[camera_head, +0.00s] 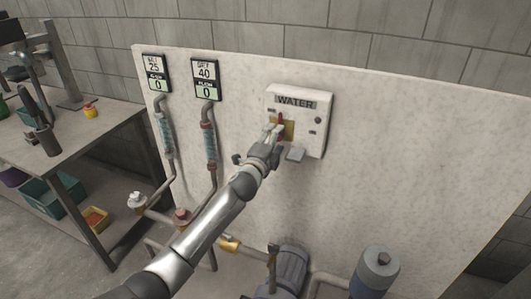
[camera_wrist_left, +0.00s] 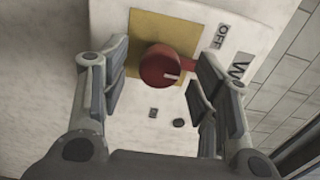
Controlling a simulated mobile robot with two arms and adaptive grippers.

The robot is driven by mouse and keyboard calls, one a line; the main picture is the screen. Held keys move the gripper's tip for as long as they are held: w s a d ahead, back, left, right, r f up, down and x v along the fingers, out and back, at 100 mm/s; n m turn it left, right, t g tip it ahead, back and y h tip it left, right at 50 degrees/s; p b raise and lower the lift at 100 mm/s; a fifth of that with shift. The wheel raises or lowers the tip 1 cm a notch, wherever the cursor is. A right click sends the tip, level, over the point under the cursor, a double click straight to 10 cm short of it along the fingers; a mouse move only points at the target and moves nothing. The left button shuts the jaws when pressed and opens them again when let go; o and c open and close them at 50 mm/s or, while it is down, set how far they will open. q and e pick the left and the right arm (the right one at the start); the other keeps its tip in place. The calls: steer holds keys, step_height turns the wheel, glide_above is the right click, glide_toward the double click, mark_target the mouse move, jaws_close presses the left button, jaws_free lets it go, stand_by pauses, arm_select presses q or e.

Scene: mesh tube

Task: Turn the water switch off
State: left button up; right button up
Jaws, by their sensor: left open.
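The water switch box (camera_head: 314,133) is a white panel-mounted box labelled WATER. In the left wrist view its red switch knob (camera_wrist_left: 160,65) sits on a yellow plate (camera_wrist_left: 148,27), with a handle extending right toward the right finger. An OFF label (camera_wrist_left: 222,36) is beside the plate. My left gripper (camera_wrist_left: 157,85) is open, its fingers on either side of the knob; I cannot tell if the right finger touches the handle. In the head view the left gripper (camera_head: 274,131) is at the box front and partly hides the switch. My right gripper is not in view.
The pale wall panel (camera_head: 420,160) carries two gauges (camera_head: 155,74) (camera_head: 206,80), both reading flow 0, above pipes. A workbench (camera_head: 85,130) stands at left. A motor-like pump (camera_head: 290,268) and a grey cylinder (camera_head: 376,270) stand below. The panel's right part is clear.

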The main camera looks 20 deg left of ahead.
arm_select(q)
steer(key=s, duration=1.1)
steer(key=shift+a, duration=0.2)
steer(key=s+a+f+n+g, duration=0.1)
steer(key=s+f+n+g, duration=0.1)
steer(key=f, duration=0.8)
steer(key=s+a+f+n+g, duration=0.1)
steer(key=f+n+g, duration=0.1)
steer(key=f, duration=0.8)
steer(key=s+a+f+n+g+y, duration=0.1)
steer(key=s+f+n+g, duration=0.15)
steer(key=s+f, duration=0.65)
steer(key=s+f+n+g, duration=0.2)
steer(key=s+f+g, duration=0.15)
steer(key=f, duration=0.95)
steer(key=s+d+f+n+g, duration=0.1)
steer(key=s+f, duration=0.5)
steer(key=s, duration=0.8)
steer(key=s+d+f+n+g, duration=0.1)
steer(key=s+f+n+g, duration=0.2)
steer(key=s+f, duration=0.4)
steer(key=s+f+n+g, duration=0.3)
steer(key=s+f, duration=0.4)
steer(key=s, duration=1.3)
steer(key=shift+s+d, duration=0.3)
steer(key=shift+d, duration=0.1)
